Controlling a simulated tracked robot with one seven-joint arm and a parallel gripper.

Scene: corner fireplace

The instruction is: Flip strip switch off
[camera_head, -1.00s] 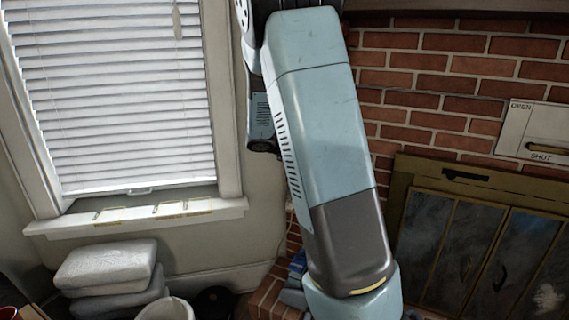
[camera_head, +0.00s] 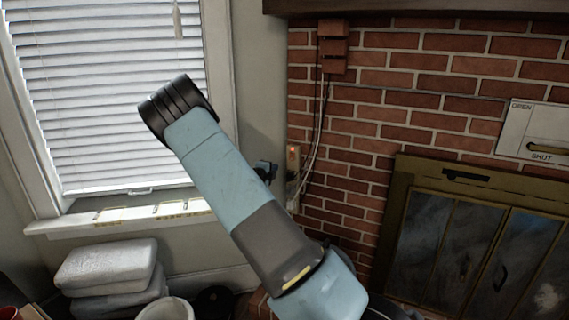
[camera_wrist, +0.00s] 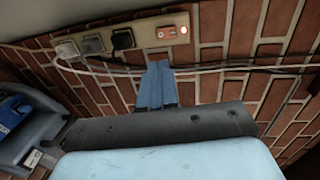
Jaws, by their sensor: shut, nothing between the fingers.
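A beige power strip (camera_wrist: 143,36) is fixed to the brick wall, crossing the upper part of the wrist view. Its switch (camera_wrist: 166,33) is at the right end, with a red-orange glow beside it. Several plugs sit in the sockets toward its left end. In the head view the strip (camera_head: 293,178) stands upright at the wall corner, with an orange glow near its top. My gripper (camera_wrist: 160,66) is shut and empty, its blue fingertips just below the strip and slightly left of the switch. I cannot tell whether they touch anything.
Pale cables (camera_wrist: 210,68) run along the bricks behind my fingers. A blue object (camera_wrist: 14,112) is at the left of the wrist view. The head view shows the fireplace doors (camera_head: 470,250) at right, and stacked cushions (camera_head: 108,265) and a white bin (camera_head: 165,308) below the window.

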